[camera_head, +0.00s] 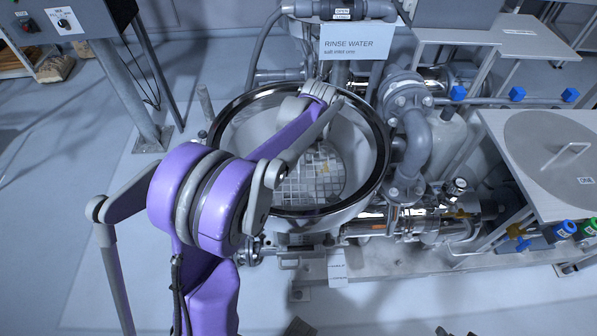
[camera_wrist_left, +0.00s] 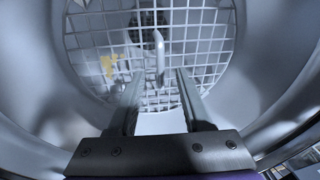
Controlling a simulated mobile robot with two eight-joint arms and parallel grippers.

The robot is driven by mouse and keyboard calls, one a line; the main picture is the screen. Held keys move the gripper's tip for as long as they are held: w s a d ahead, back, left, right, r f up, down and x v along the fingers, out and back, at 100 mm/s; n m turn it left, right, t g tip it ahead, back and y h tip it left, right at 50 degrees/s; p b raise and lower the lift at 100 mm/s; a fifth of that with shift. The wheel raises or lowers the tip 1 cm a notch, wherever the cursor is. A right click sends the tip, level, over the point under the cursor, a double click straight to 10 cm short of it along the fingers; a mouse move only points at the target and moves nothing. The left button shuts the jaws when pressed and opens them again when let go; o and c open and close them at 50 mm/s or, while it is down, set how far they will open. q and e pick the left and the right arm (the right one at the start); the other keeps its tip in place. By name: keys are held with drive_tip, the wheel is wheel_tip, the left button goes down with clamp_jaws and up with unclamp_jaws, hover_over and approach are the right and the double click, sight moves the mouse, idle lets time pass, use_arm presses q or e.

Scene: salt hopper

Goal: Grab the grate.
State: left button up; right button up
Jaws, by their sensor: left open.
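The grate (camera_head: 312,184) is a round pale lattice lying inside the open hopper (camera_head: 232,128), low down in its bowl. In the left wrist view the grate (camera_wrist_left: 205,42) fills the upper middle, with a pale upright handle (camera_wrist_left: 158,55) near its centre. A yellow-brown clump (camera_wrist_left: 108,66) sits on the lattice left of the handle. My left gripper (camera_wrist_left: 160,78) is open and points into the bowl. The handle appears between its fingertips in the picture, with gaps on both sides; the exact depth is unclear. In the head view my arm hides part of the hopper. My right gripper is not in view.
The hopper's dark rim (camera_head: 383,170) surrounds the bowl. A rinse water sign (camera_head: 357,43) stands behind it. Grey pipes (camera_head: 412,135) and a table with a round lid (camera_head: 548,150) are on the right. Open floor (camera_head: 60,235) lies on the left.

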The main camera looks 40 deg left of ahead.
sight(299, 161)
use_arm(q)
drive_tip(key=f, duration=0.2)
drive_tip(key=a+f, duration=0.1)
drive_tip(key=f, duration=0.2)
drive_tip(key=shift+w+a+f, duration=0.1)
drive_tip(key=shift+a+f, duration=0.05)
drive_tip(key=shift+f, duration=0.15)
drive_tip(key=shift+c, duration=0.3)
clamp_jaws()
idle(0.9)
